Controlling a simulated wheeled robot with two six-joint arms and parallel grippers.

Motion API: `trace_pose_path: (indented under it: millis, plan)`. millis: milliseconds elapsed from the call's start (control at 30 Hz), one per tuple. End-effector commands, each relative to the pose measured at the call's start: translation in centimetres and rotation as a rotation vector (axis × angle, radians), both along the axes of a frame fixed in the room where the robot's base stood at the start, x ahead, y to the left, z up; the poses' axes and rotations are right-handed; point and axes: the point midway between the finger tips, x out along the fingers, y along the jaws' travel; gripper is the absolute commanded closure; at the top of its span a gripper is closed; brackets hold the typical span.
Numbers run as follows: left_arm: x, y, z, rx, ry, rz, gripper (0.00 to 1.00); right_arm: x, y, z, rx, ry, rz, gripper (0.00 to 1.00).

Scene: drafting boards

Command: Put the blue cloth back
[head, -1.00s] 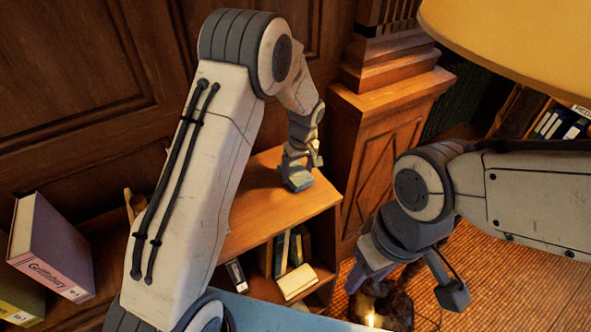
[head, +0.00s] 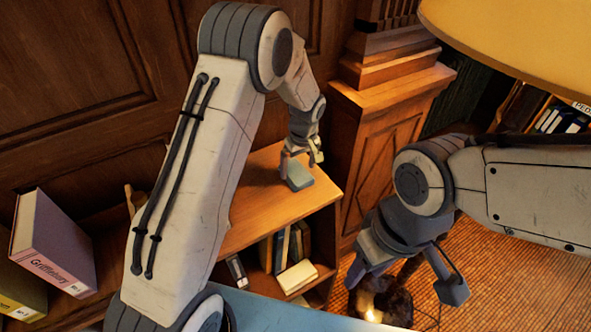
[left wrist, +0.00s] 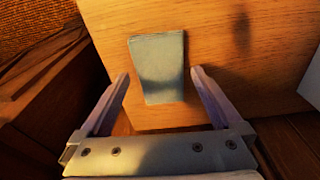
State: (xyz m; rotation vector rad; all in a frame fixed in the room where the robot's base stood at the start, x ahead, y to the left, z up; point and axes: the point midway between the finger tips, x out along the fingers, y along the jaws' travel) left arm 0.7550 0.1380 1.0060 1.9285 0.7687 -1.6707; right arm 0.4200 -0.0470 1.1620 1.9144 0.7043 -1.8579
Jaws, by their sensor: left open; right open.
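The blue cloth (head: 299,177) lies folded flat on the wooden top of a low bookcase, close to its right end. In the left wrist view the cloth (left wrist: 157,67) looks like a grey-blue rectangle ahead of and between my open fingers. My left gripper (head: 300,162) is open and just above the cloth, apart from it; its fingers also show in the left wrist view (left wrist: 159,85). My right gripper (head: 405,279) is open and empty, away at the right over the floor.
The bookcase top (head: 262,215) is otherwise clear where it shows. Books (head: 285,245) stand on its shelf below. A large purple binder (head: 53,247) stands at the left. A wooden pillar (head: 385,140) rises just right of the bookcase, and a yellow lampshade (head: 525,40) hangs at upper right.

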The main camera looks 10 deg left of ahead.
Motion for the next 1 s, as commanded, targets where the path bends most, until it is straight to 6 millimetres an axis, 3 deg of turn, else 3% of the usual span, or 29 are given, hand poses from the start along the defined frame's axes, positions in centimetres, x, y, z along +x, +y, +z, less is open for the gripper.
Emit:
trace_pose_path:
  millis: [400, 767, 867, 967, 1000]
  plan:
    - [-0.8, -1.0, 8.3, -0.002, -0.004, -0.001, 0.00, 0.0, 0.0, -2.0, -0.001, 0.001, 0.001, 0.50]
    - [-1.7, -1.7, 10.7, -0.003, 0.003, -0.027, 0.00, 0.0, 0.0, -2.1, -0.001, 0.001, 0.001, 0.50]
    - [-4.0, -3.7, 11.8, -0.012, 0.014, -0.138, 0.00, 0.0, 0.0, -2.1, -0.001, 0.001, 0.001, 0.50]
    - [-8.7, -6.6, 13.3, -0.027, 0.031, -0.347, 0.00, 0.0, 0.0, -2.1, -0.001, 0.001, 0.001, 0.50]
    - [-11.1, -7.8, 13.8, -0.033, 0.039, -0.450, 0.00, 0.0, 0.0, -2.1, -0.001, 0.001, 0.001, 0.50]
